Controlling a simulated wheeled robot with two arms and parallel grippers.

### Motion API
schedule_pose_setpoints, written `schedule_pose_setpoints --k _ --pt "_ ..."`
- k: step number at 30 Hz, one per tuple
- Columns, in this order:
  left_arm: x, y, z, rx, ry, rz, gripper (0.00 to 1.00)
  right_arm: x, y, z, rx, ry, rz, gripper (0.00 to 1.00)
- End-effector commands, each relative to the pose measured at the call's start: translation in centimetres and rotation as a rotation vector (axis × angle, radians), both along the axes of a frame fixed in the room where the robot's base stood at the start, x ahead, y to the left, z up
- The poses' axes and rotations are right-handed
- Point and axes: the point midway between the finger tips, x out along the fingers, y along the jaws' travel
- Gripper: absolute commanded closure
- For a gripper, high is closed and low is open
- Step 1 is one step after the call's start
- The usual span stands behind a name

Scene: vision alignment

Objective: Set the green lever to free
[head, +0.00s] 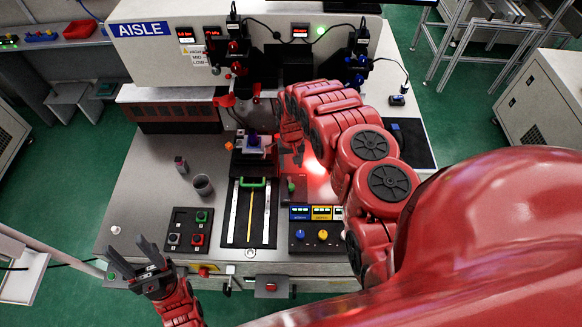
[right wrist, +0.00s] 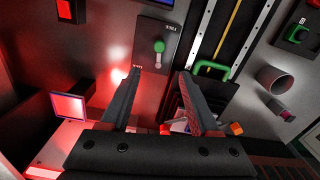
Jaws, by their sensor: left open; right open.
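The green lever (head: 291,187) stands on a dark plate right of the slide rails in the head view. In the right wrist view its green knob (right wrist: 159,46) and pale stem show on the plate, beyond my fingertips. Small labels sit near both ends of the plate; I cannot read them surely. My right gripper (right wrist: 158,78) is open and empty, its fingers pointing toward the lever, apart from it. My left gripper (head: 135,268) is open and empty at the bench's front left.
A green handle (head: 252,182) on the slide is close to the lever. A button box (head: 187,230), a grey cup (head: 203,184) and a knob panel (head: 316,237) stand nearby. A red glow lights the area beside the lever. The bench's left side is mostly clear.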

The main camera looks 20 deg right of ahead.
Motion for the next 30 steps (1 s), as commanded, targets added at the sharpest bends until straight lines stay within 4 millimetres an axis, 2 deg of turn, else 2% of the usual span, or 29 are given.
schedule_pose_setpoints --k 3,7,25,28,30 --pt "0.0 0.0 0.2 0.000 -0.001 0.000 0.50 0.2 0.0 1.6 -0.001 -0.003 0.000 0.38" --pt "0.0 0.0 0.2 0.000 0.000 0.000 0.50 0.1 0.0 2.4 0.000 -0.003 -0.001 0.38" --pt "0.0 0.0 0.3 0.000 0.000 0.000 0.50 0.1 0.0 2.5 0.000 -0.004 0.000 0.38" --pt "0.0 0.0 0.2 0.000 0.000 0.000 0.50 1.2 0.2 1.8 -0.002 -0.043 0.005 0.38" --pt "0.0 0.0 0.2 0.000 0.000 0.000 0.50 3.3 0.5 0.7 -0.007 -0.123 0.013 0.38"
